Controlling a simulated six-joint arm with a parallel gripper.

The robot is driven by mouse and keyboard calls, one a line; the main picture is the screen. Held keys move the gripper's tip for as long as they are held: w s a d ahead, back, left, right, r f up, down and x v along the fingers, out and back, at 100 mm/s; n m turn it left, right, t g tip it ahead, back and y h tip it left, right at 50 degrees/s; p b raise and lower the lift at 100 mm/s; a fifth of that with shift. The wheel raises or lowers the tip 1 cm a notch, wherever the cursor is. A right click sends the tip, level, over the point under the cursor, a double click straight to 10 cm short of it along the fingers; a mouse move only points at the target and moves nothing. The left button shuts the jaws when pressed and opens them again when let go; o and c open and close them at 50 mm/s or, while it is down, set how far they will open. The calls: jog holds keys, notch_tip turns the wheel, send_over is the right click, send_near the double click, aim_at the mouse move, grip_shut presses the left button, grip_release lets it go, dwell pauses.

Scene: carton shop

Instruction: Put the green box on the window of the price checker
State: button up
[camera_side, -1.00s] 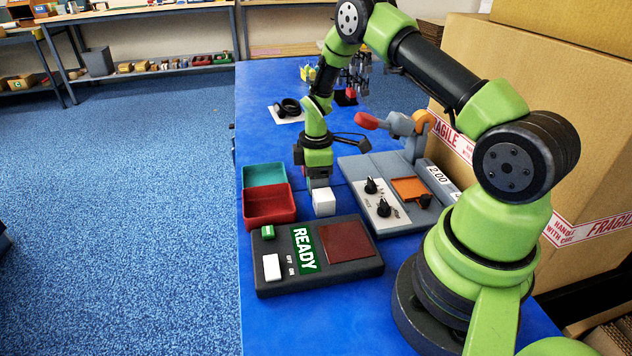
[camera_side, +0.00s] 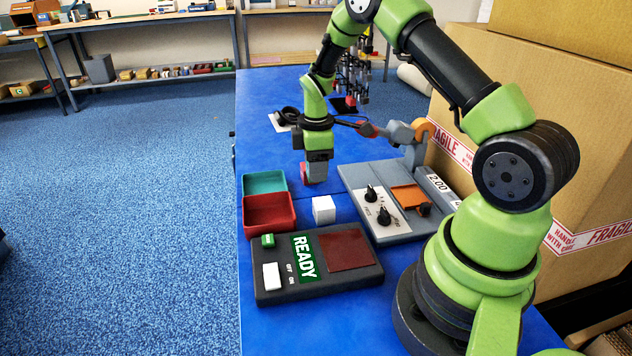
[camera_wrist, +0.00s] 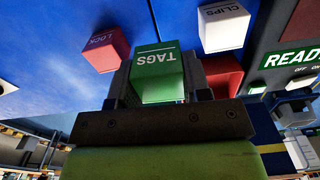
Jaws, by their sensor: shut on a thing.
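My gripper (camera_wrist: 157,85) is shut on the green box (camera_wrist: 158,78), which is labelled TAGS and sits between the jaws in the wrist view. In the side view my gripper (camera_side: 316,176) is behind the white box, and the green box cannot be made out there. The black console (camera_side: 318,284) with the READY panel stands nearer the camera; it looks like the price checker. Its dark red window (camera_side: 346,250) is bare. My gripper is apart from it.
A white box (camera_side: 323,209), labelled CLIPS in the wrist view, stands behind the console. A red box (camera_wrist: 105,50) labelled LOCK is beside my gripper. Teal (camera_side: 265,181) and red (camera_side: 268,212) trays lie left. A grey device (camera_side: 362,178) with knobs and an orange plate stands right.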

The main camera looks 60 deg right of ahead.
jog(key=shift+n, duration=0.3)
jog(key=r, duration=0.1)
jog(key=a+r, duration=0.1)
jog(key=r, duration=0.2)
jog(key=shift+s+a+r, duration=0.3)
jog(key=shift+s+r, duration=0.1)
jog(key=s+a+r+n, duration=0.2)
jog(key=s+a, duration=0.3)
jog(key=a, duration=0.1)
jog(key=n, duration=0.3)
send_over(346, 248)
notch_tip(346, 248, down, 4)
jog(key=shift+s+a+f, duration=0.1)
jog(key=shift+f, duration=0.1)
jog(key=shift+m, duration=0.3)
jog(key=shift+f, duration=2.4)
jog(key=shift+f, duration=0.1)
jog(key=o, duration=0.9)
